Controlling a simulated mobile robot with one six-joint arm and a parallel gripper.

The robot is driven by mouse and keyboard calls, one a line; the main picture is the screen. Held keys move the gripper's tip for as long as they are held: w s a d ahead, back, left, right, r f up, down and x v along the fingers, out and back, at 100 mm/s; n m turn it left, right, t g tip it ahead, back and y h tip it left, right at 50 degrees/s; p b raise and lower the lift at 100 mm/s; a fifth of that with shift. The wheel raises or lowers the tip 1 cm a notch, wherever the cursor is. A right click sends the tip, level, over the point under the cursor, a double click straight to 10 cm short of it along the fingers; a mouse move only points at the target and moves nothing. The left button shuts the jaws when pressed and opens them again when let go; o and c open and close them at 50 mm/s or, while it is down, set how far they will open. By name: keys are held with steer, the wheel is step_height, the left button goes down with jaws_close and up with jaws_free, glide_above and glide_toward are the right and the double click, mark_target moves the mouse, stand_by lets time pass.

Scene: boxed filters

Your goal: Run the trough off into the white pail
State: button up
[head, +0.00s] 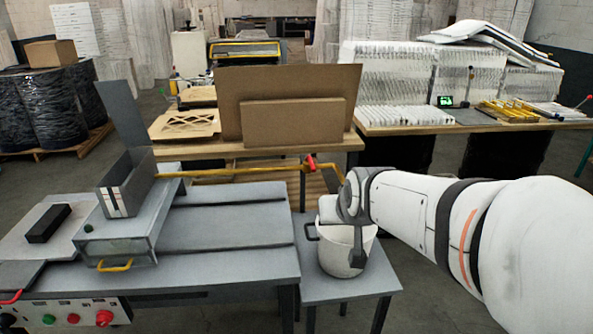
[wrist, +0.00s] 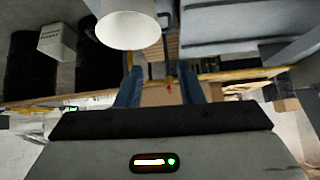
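The white pail (head: 338,262) stands upright on a low grey stand, with my gripper (head: 357,250) overlapping its right side in the head view. The wrist view shows its pale round form (wrist: 127,30) above the fingers. A yellow pipe (head: 235,172) runs from the grey box assembly on the left to a red tap handle (head: 310,162) behind the pail. A grey open-topped box (head: 128,187), likely the trough, sits on that assembly; its contents are hidden. My gripper is open, its blue fingers (wrist: 162,88) apart.
The grey bench (head: 225,262) fills the left front, with a black block (head: 48,223) and red and green buttons. The low stand (head: 325,290) has little bare room. A cardboard panel (head: 290,120) stands on the wooden table behind. White filters fill the right bench.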

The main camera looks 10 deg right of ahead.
mark_target(313, 165)
steer(key=w+f+t+b, duration=0.2)
steer(key=w+t+b, duration=0.1)
steer(key=w, duration=0.8)
steer(key=w+f+m+t+b, duration=0.1)
steer(key=w+f+t+b, duration=0.1)
steer(key=w, duration=0.9)
steer(key=w+f+t+b, duration=0.2)
steer(key=w+t+b, duration=0.2)
steer(key=w, duration=0.7)
steer(key=shift+f+m+t+b, duration=0.25)
steer(key=shift+m+t+b, duration=0.05)
steer(key=shift+c, duration=0.2)
jaws_close()
